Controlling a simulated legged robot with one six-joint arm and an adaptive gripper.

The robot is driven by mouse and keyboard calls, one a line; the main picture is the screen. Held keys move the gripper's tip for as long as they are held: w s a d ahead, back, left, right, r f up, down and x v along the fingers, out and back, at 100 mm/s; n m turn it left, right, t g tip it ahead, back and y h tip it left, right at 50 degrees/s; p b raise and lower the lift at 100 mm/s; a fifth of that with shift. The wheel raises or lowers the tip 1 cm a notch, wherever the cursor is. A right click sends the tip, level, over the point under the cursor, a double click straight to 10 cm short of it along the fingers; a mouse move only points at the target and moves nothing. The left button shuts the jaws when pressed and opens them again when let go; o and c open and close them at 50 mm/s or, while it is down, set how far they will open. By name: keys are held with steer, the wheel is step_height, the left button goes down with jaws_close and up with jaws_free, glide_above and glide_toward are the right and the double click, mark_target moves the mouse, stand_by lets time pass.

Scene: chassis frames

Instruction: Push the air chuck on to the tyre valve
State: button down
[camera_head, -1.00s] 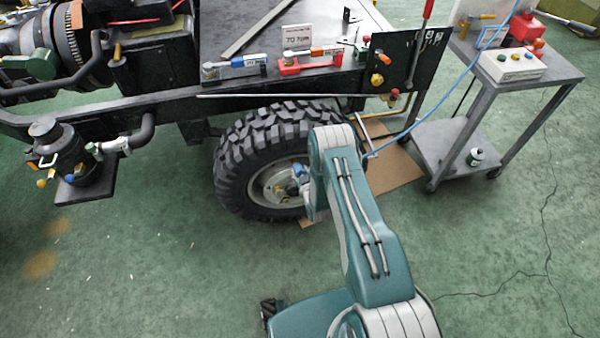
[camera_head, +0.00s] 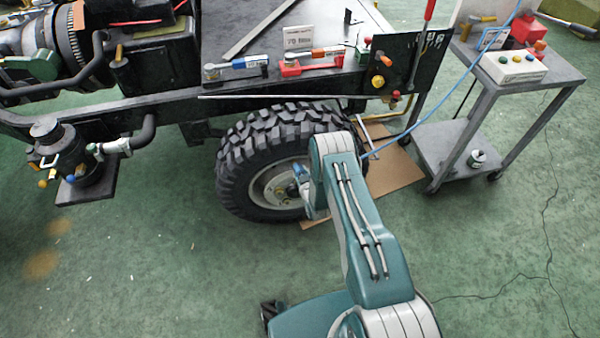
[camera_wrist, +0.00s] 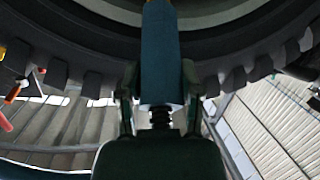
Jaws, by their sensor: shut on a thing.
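The black knobbly tyre (camera_head: 238,175) stands under the chassis frame, with a pale wheel (camera_head: 262,188) in its middle. In the wrist view the tyre (camera_wrist: 75,70) arches across the top of the picture. My gripper (camera_wrist: 160,85) is shut on the blue body of the air chuck (camera_wrist: 160,50), which points up at the wheel. In the head view a small blue part of the chuck (camera_head: 299,172) shows in front of the wheel, beside my arm. The tyre valve cannot be made out, and I cannot tell whether the chuck touches it.
A grey trolley (camera_head: 470,135) with a control box (camera_head: 512,66) stands at the right. A blue hose (camera_head: 440,108) runs from it towards the wheel. The chassis edge (camera_head: 150,105) overhangs the tyre. A cardboard sheet (camera_head: 398,170) lies beside the wheel. The green floor in front is clear.

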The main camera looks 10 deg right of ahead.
steer(key=shift+w+f, duration=0.35)
steer(key=shift+w, duration=0.1)
steer(key=shift+c, duration=1)
jaws_free()
steer(key=v, duration=1.2)
